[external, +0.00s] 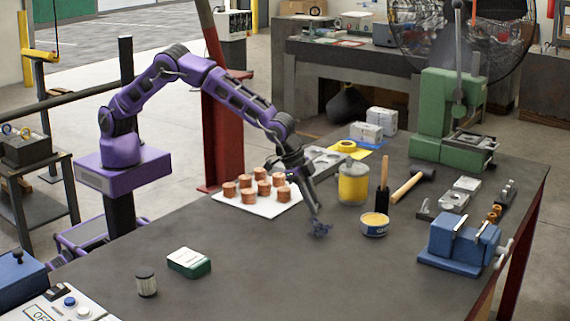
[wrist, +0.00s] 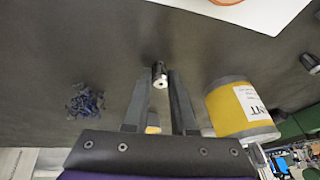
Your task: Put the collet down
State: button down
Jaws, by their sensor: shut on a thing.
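The collet (wrist: 159,77) is a small, shiny metal cylinder with a hole in its end. It sits between the two fingertips of my gripper (wrist: 160,72) in the wrist view. My gripper is shut on it. In the external view my gripper (external: 317,207) points down over the dark table (external: 240,250), close to a small dark-blue heap (external: 320,229). The collet is too small to make out there. I cannot tell whether it touches the table.
The heap also shows left of my fingers in the wrist view (wrist: 85,102). A yellow tin (external: 353,184) and an open round tin (external: 374,225) stand to the right. A white board (external: 268,210) with several copper pieces lies behind. The front middle of the table is clear.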

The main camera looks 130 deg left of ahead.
notch_tip(320, 180, up, 10)
notch_tip(320, 180, up, 5)
jog(key=p, duration=0.1)
send_over(358, 171)
jog(key=s+d, duration=0.1)
jog(key=d, duration=0.1)
jog(key=shift+f, duration=0.1)
jog(key=shift+s+a, duration=0.1)
jog(key=shift+a, duration=0.45)
jog(key=shift+f, duration=2.3)
jog(key=shift+f, duration=0.1)
jog(key=c, duration=0.7)
grip_release()
jog(key=shift+c, duration=0.2)
